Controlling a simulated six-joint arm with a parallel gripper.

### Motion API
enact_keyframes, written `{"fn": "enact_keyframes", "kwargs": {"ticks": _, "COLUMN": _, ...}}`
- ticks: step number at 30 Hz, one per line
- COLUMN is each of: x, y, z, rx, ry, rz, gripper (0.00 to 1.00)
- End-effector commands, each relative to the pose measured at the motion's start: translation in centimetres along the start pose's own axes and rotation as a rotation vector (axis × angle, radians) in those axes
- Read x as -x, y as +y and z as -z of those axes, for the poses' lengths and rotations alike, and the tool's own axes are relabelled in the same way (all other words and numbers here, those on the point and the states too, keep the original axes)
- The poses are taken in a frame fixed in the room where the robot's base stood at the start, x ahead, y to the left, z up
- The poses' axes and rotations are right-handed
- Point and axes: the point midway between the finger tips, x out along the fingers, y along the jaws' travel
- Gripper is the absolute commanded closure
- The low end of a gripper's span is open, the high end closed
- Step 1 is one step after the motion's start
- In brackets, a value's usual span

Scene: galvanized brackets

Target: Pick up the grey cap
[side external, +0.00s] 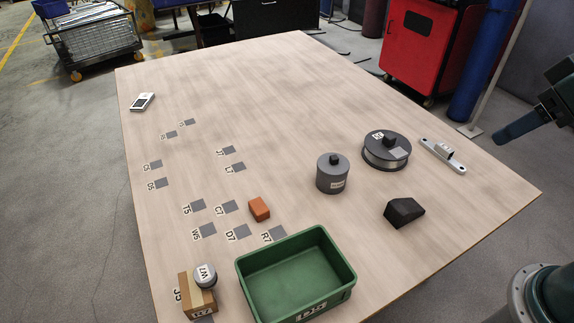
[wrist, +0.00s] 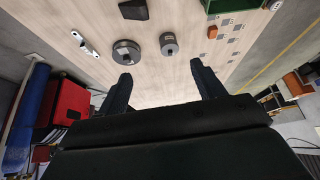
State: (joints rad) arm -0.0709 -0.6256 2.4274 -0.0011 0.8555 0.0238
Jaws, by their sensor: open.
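A small round grey cap (side external: 205,274) with a white label reading W7 shows at the near left of the table in the side view. It is at the top of a brown cardboard box (side external: 199,300); its underside is hidden, so I cannot tell how it rests there. I cannot find the cap in the wrist view. My gripper (side external: 512,129) is in the air at the right edge of the side view, far from the cap. In the wrist view my gripper (wrist: 161,70) has its two fingers wide apart with nothing between them.
A green bin (side external: 337,253) stands right of the box. An orange block (side external: 259,209), dark grey canister (side external: 332,175), spool (side external: 385,155), black wedge (side external: 402,212) and metal bracket (side external: 442,155) lie beyond. A white device (side external: 143,102) lies far left. The table's far middle is clear.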

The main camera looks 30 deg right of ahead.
Motion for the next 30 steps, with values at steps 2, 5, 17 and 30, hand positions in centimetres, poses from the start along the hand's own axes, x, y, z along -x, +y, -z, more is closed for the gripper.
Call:
{"fn": "enact_keyframes", "kwargs": {"ticks": 2, "x": -0.6, "y": -0.8, "z": 1.6, "rx": 0.020, "ry": -0.007, "rz": 0.016, "gripper": 0.32}}
{"fn": "enact_keyframes", "kwargs": {"ticks": 5, "x": -1.5, "y": -2.1, "z": 3.6, "rx": 0.045, "ry": -0.012, "rz": 0.037, "gripper": 0.32}}
{"fn": "enact_keyframes", "kwargs": {"ticks": 17, "x": -6.5, "y": -9.1, "z": 10.4, "rx": 0.142, "ry": -0.036, "rz": 0.116, "gripper": 0.32}}
{"fn": "enact_keyframes", "kwargs": {"ticks": 30, "x": -14.1, "y": -19.9, "z": 13.9, "rx": 0.251, "ry": -0.067, "rz": 0.198, "gripper": 0.32}}
